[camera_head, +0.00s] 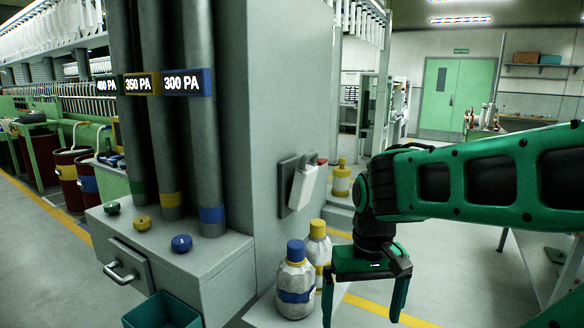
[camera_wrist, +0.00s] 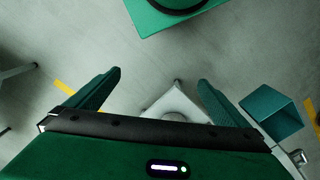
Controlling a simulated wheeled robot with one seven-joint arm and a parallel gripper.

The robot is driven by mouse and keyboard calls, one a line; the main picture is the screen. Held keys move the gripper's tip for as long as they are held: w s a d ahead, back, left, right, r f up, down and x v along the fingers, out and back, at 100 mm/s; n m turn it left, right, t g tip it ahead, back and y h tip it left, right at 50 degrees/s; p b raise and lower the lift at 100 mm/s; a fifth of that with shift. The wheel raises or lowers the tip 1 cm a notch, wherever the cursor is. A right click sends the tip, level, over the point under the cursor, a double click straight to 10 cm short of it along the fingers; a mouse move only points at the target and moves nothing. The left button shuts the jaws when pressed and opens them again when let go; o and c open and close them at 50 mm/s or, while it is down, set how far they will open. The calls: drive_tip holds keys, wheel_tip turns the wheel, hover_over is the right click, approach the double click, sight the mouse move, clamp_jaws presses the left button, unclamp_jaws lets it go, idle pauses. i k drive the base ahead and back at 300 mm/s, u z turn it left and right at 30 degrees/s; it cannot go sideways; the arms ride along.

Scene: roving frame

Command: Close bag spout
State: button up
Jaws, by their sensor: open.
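My gripper (camera_head: 364,298) is open and empty, pointing down in the head view, to the right of two pale bottle-like containers. In the wrist view its two fingers (camera_wrist: 160,80) are spread wide with nothing between the tips. The nearer container (camera_head: 295,290) has a blue cap and a blue band. The other container (camera_head: 319,250) has a yellow cap and stands partly behind it. Both are upright on a low ledge, apart from my gripper. I cannot make out a bag or its spout for certain.
A grey cabinet (camera_head: 200,262) at left carries green, yellow and blue knobs. Grey pipes labelled 300, 350 and 400 PA rise behind them. A teal bin (camera_head: 162,312) sits below; one also shows in the wrist view (camera_wrist: 268,112). A white device (camera_head: 303,187) hangs on the column.

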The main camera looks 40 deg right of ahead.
sight(304, 181)
drive_tip(key=z, duration=0.05)
drive_tip(key=k, duration=0.6)
drive_tip(key=z, duration=0.5)
drive_tip(key=i, duration=1.3)
drive_tip(key=u, duration=0.15)
